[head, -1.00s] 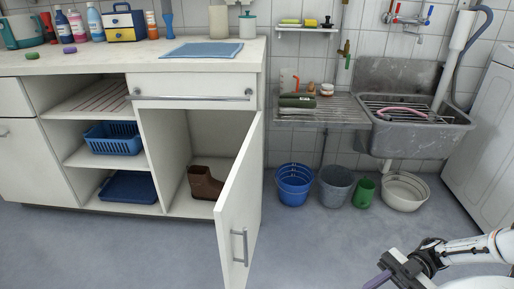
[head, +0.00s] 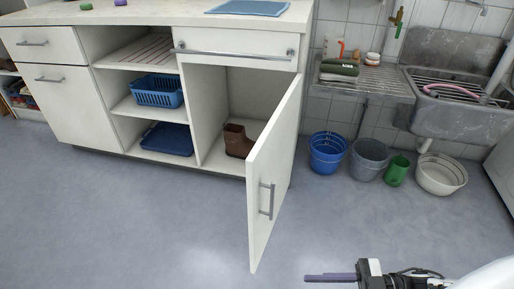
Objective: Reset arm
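My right gripper (head: 330,277) is at the bottom edge right of centre, on my white arm coming in from the lower right. Its purple fingers point left and are seen nearly edge-on, so I cannot tell whether they are apart. I see nothing between them. It is in front of and to the right of the open white cabinet door (head: 273,185), apart from it in the picture. My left gripper is not in view.
A blue bucket (head: 326,153), grey bucket (head: 369,160), green container (head: 397,170) and white basin (head: 440,175) stand below the sink (head: 465,112). The floor in front is clear.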

